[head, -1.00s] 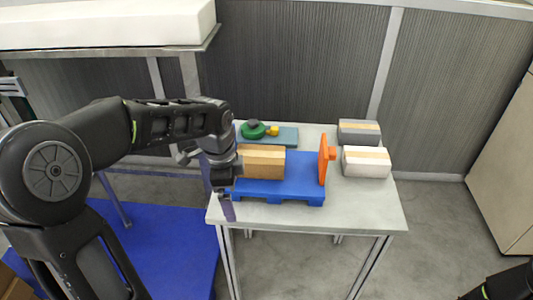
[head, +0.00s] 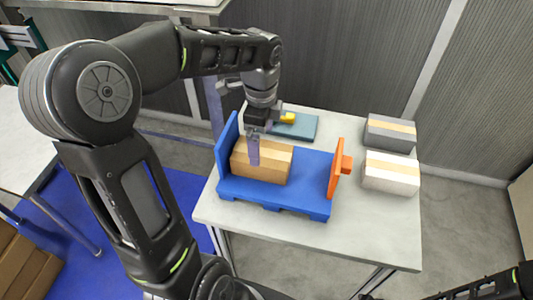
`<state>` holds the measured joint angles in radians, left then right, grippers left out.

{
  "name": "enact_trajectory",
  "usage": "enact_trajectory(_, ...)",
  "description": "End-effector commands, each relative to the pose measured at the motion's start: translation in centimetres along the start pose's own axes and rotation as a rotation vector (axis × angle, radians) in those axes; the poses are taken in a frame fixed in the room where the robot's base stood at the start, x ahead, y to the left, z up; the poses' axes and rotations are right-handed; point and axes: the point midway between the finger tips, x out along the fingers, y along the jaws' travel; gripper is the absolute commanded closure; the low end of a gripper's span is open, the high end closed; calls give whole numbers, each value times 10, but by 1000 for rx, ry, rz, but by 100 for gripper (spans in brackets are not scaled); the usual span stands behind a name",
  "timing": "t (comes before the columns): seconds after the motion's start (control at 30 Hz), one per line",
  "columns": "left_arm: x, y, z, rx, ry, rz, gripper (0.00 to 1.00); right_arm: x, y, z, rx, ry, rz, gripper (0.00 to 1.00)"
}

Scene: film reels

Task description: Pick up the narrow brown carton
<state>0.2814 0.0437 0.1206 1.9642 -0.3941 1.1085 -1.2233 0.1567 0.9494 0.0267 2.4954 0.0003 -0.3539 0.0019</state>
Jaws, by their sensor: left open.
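The narrow brown carton (head: 274,168), with a paler tape band along its top, sits on a blue platform (head: 305,185) at the platform's left end, beside its upright blue end wall. My left gripper (head: 254,147) is open and points down over the carton. One purplish finger shows in front of the carton's top and upper side. The other finger is hidden, and I cannot tell whether the finger touches the carton. Part of my right arm shows at the bottom right, but its gripper is not visible.
An orange upright piece (head: 336,176) stands at the platform's right end. A grey carton (head: 390,138) and a white carton (head: 390,180) sit to the right. A teal slab (head: 304,128) with a yellow piece (head: 288,117) lies behind. The table's front (head: 300,232) is clear.

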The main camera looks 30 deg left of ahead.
Motion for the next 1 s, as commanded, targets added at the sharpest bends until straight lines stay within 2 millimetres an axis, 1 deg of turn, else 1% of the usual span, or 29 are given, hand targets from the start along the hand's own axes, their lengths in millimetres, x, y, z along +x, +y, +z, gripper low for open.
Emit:
enact_trajectory(0.17, 4, 0, 0, 0, 0, 1, 0, 0, 0, 0, 0, 0, 0, 53)
enact_trajectory(0.3, 19, 0, 0, -1, -1, 3, 0, -1, 0, 0, 0, 0, 0, 53)
enact_trajectory(0.4, 26, 0, 0, 0, 0, 1, 0, -2, 0, 0, 0, 0, 0, 53)
enact_trajectory(0.67, 26, 0, 0, -1, 0, 0, 0, -1, 0, 0, 0, 0, 1, 53)
enact_trajectory(0.77, 30, 0, 0, 0, 0, 2, 0, -3, -1, 0, 1, 0, 1, 53)
enact_trajectory(0.87, 41, 1, 0, 0, 0, 4, 0, -6, -2, 0, 1, -1, 2, 53)
enact_trajectory(1.0, 63, 1, 0, -1, 0, 4, 0, -9, -3, 1, 2, -2, 3, 53)
